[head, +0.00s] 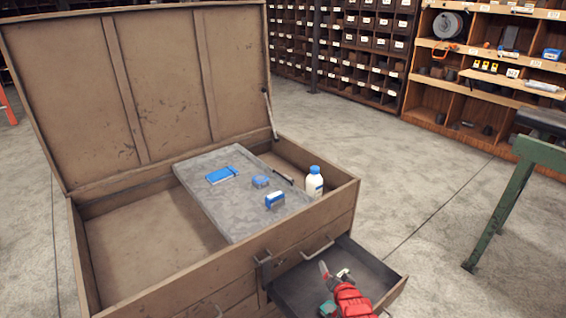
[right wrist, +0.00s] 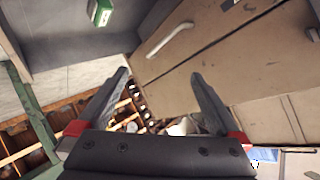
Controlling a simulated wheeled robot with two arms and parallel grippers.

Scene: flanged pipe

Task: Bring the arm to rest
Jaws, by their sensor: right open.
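My right gripper (head: 334,274), red with grey fingers, is over the open drawer (head: 393,283) at the front right of the brown chest. In the right wrist view its two fingers (right wrist: 161,85) stand apart, open, with nothing between them. A small green item with a white label (right wrist: 103,12) shows in the drawer at the top of that view. A teal item (head: 327,308) shows beside the gripper in the head view. My left gripper is not in view.
The chest (head: 95,240) has its lid (head: 70,90) raised. A grey tray (head: 215,200) inside bears blue items (head: 222,175); a white bottle (head: 314,184) stands beside it. A green-legged bench (head: 500,210) is at right, with shelves (head: 430,115) behind. The floor between is clear.

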